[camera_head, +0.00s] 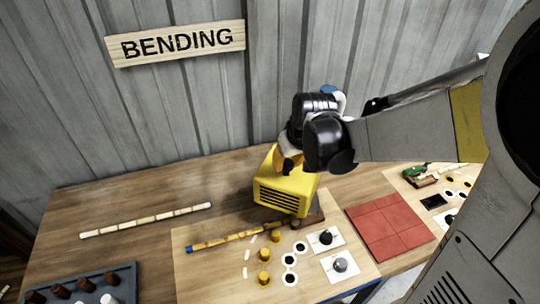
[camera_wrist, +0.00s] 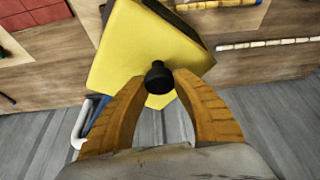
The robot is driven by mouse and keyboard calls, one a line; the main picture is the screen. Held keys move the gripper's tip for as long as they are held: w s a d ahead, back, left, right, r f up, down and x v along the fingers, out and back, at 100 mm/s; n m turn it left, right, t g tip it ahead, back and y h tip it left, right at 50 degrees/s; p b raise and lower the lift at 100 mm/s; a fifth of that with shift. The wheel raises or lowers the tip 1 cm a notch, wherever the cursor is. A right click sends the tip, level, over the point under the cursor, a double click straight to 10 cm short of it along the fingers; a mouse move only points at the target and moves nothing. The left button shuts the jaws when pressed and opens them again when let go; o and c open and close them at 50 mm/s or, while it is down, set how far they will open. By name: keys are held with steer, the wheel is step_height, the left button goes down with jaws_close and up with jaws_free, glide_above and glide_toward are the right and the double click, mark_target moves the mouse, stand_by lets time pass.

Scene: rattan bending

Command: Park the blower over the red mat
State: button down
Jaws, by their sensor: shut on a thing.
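The yellow blower (camera_head: 284,196), a box with dark slots in its front, is left of the red mat in the head view. The red mat (camera_head: 390,227) lies bare on the table, marked into squares. My gripper (camera_head: 288,166) is at the top of the blower. In the wrist view my gripper (camera_wrist: 161,80) has its two orange fingers shut on the black knob (camera_wrist: 157,74) of the yellow blower (camera_wrist: 140,45). I cannot tell whether the blower rests on the table or hangs just above it. The red mat also shows in the wrist view (camera_wrist: 14,42), at the upper left corner.
A rattan pole with a blue end (camera_head: 235,236) lies in front of the blower, near several yellow pegs (camera_head: 264,256). White plates with knobs (camera_head: 340,265) stand between them and the mat. Another pole (camera_head: 145,220) lies at left.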

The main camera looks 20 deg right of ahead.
steer(key=s+d+n+y, duration=0.1)
steer(key=s+d, duration=0.3)
steer(key=d, duration=0.8)
steer(key=s+d+n+g+y+b, duration=0.1)
steer(key=s+d+n, duration=0.3)
steer(key=d, duration=0.9)
steer(key=s+d+n+b, duration=0.1)
steer(key=s+d+n, duration=0.2)
steer(key=d, duration=1)
steer(key=s, duration=0.3)
steer(key=shift+s+y, duration=0.2)
steer(key=shift+y, duration=0.2)
steer(key=c, duration=1)
jaws_free()
steer(key=shift+w, duration=0.2)
steer(key=shift+s+d+r, duration=0.1)
steer(key=shift+s, duration=0.05)
steer(key=v, duration=1.1)
steer(key=shift+r, duration=0.45)
steer(key=shift+d, duration=0.1)
